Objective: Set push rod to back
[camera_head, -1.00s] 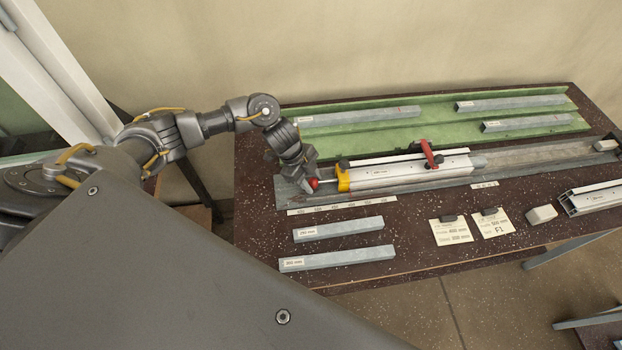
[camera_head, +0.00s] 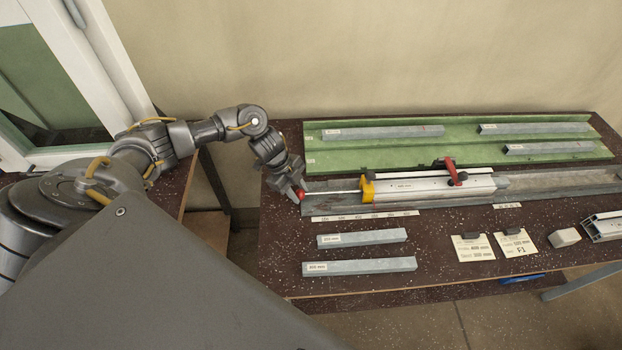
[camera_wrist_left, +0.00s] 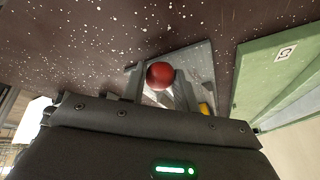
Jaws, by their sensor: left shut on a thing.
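The push rod (camera_head: 335,192) is a thin bright rod coming out of the yellow end block (camera_head: 368,188) of the clamp, with a red ball knob (camera_head: 301,194) at its left end. My left gripper (camera_head: 298,193) is shut on the red knob at the left end of the grey channel. In the left wrist view the red knob (camera_wrist_left: 160,75) sits between the two fingers. The white clamp body (camera_head: 425,187) lies in the channel, with a red lever (camera_head: 450,166) standing on it. My right gripper is not in view.
A green tray (camera_head: 465,131) with grey bars lies behind the clamp. Two labelled bars (camera_head: 362,238) and (camera_head: 358,266) lie in front, with cards (camera_head: 472,247) and a pale block (camera_head: 564,237) to the right. The bench front between bars and cards is clear.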

